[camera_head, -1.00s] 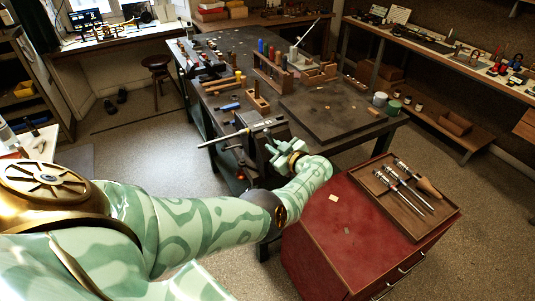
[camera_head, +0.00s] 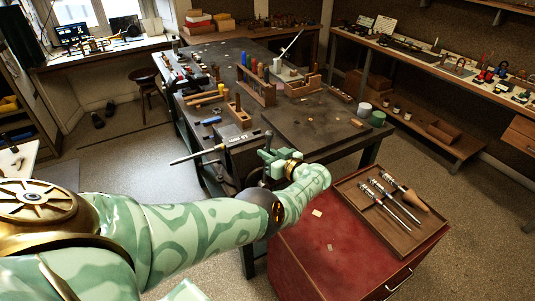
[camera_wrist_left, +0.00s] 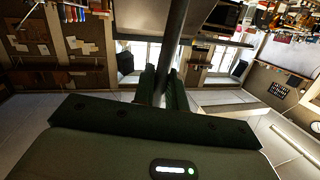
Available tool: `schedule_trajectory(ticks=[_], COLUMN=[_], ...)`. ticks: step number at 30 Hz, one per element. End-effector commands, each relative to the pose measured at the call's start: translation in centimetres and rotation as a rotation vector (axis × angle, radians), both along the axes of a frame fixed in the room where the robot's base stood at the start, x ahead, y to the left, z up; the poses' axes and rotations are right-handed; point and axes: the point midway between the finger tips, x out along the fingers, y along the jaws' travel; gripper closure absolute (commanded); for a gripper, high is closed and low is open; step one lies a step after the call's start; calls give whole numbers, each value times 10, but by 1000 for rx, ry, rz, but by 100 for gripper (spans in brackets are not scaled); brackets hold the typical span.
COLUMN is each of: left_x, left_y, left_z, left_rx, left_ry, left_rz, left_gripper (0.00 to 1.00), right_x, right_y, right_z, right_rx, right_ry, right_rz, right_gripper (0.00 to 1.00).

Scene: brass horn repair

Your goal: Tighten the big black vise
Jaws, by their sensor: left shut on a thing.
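The big black vise (camera_head: 240,158) is at the near edge of the workbench, in the middle of the head view. My left arm and gripper partly cover it. My left gripper (camera_head: 271,158) is at the vise's near right side. In the left wrist view, a grey bar (camera_wrist_left: 178,35), which looks like the vise handle, runs down between the fingers of my left gripper (camera_wrist_left: 161,92), and they are shut on it. The jaw gap is too hidden to judge. My right gripper is not in view.
A light rod (camera_head: 195,155) sticks out left of the vise over the bench edge. A red cabinet (camera_head: 310,255) with a tool tray (camera_head: 349,202) stands close on the right. The workbench (camera_head: 310,122) carries a wooden rack (camera_head: 257,88). Floor is open to the left.

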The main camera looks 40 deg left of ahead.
Motion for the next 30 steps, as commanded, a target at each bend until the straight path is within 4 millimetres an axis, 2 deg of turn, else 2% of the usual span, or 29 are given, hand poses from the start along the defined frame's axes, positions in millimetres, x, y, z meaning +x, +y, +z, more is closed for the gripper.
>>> schedule_trajectory(ticks=[1, 8, 9, 10, 11, 20, 23, 26, 30], left_x=[-1, -2, -2, -2, -2, -1, -2, -6, -12], left_y=[-5, -5, -5, -5, -5, -4, -13, -32, -70], left_z=[-6, -7, -7, -7, -6, -2, 0, 4, 9], left_rx=[-10, -12, -12, -12, -11, -6, -6, -8, -7], left_ry=[9, 10, 10, 9, 9, 4, 4, 3, 4], left_rz=[-5, -5, -5, -4, -4, -2, -3, -3, -6], left_gripper=[100, 100, 78, 70, 67, 67, 67, 67, 67], right_x=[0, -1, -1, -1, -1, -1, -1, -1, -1], right_y=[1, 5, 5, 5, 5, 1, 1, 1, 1], right_z=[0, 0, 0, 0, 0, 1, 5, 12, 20], right_rx=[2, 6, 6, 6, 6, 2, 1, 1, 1], right_ry=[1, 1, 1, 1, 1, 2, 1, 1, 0], right_rz=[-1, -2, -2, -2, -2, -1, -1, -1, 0], right_gripper=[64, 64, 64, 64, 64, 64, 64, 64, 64])
